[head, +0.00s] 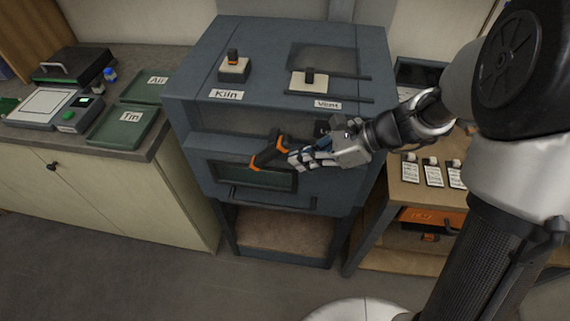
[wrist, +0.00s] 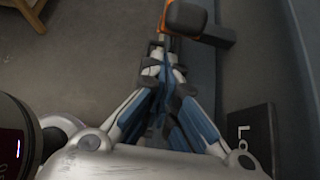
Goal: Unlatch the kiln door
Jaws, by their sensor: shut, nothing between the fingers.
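The blue-grey kiln (head: 185,125) stands in the middle of the head view, with a dark window (head: 250,177) in its front door. A black latch handle with orange ends (head: 268,152) sits on the front above the window, tilted. It also shows at the top of the wrist view (wrist: 187,17). My gripper (head: 294,160) is shut and empty, its fingertips right beside the handle's lower right side. In the wrist view the closed fingertips (wrist: 163,45) lie just below the handle; I cannot tell whether they touch it. The door looks closed.
Switches labelled Kiln (head: 233,68) and Vent (head: 309,80) are on the kiln top. A bar handle (head: 272,201) runs below the window. Green trays (head: 122,127) lie on the left counter. A wooden bench (head: 408,197) with tagged items stands right. Floor in front is clear.

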